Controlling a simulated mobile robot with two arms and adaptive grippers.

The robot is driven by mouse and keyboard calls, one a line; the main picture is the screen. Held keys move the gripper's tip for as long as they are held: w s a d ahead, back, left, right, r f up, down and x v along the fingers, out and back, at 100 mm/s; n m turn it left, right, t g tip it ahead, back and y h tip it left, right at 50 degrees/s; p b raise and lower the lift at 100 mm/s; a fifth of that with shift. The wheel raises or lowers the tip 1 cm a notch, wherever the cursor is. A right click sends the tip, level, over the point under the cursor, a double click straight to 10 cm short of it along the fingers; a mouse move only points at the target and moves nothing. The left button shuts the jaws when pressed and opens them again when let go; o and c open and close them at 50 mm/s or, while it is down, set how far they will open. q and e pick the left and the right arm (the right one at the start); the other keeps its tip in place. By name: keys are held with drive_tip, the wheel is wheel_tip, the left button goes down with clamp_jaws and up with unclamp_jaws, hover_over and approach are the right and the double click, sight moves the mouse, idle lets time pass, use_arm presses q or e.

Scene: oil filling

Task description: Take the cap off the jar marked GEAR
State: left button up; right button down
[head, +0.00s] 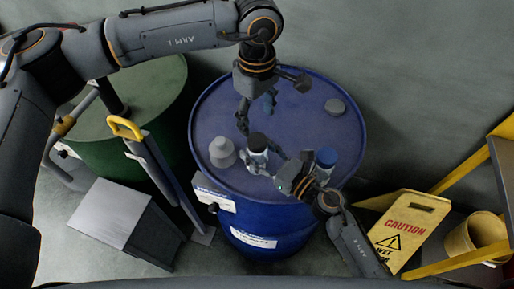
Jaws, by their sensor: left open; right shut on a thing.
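A jar with a black cap (258,140) stands on the blue drum (290,118). Its clear body (255,163) shows pale below the cap. My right gripper (268,160) is shut on this jar's body, coming in from the lower right. My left gripper (256,112) is open, pointing down above and behind the black cap, apart from it. A second jar with a blue cap (326,157) stands to the right on the drum, partly hidden by my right gripper. No marking on either jar is readable, so I cannot tell which is GEAR.
A grey funnel-shaped object (222,152) stands left on the drum, and a grey round bung (335,106) sits at its back right. A green drum (150,95), a yellow caution sign (408,228) and a bucket (475,236) are around it.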

sight(257, 140)
use_arm(q)
drive_tip(key=m, duration=1.7)
drive_tip(key=shift+f+m, duration=0.4)
drive_tip(key=shift+f, duration=3.6)
